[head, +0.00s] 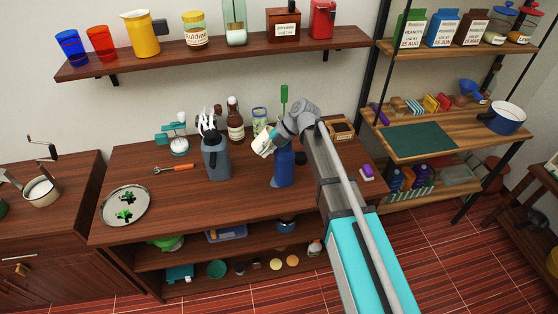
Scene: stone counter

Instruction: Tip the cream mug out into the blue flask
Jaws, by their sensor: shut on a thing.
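My gripper (275,135) is shut on the cream mug (263,146) and holds it up off the counter. The mug looks tilted, at the upper left of the blue flask's top in the head view. The blue flask (284,170) stands upright on the dark wooden counter (235,198). The flask's mouth is hard to make out behind the mug and my gripper. What is in the mug, and whether anything flows out of it, cannot be seen.
A grey jug (216,160) holding utensils stands left of the flask. A brown bottle (235,120) and a jar (259,121) stand behind. A round tray (125,207) with green pieces lies at the left. A wall shelf (215,54) hangs above. The counter's front middle is clear.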

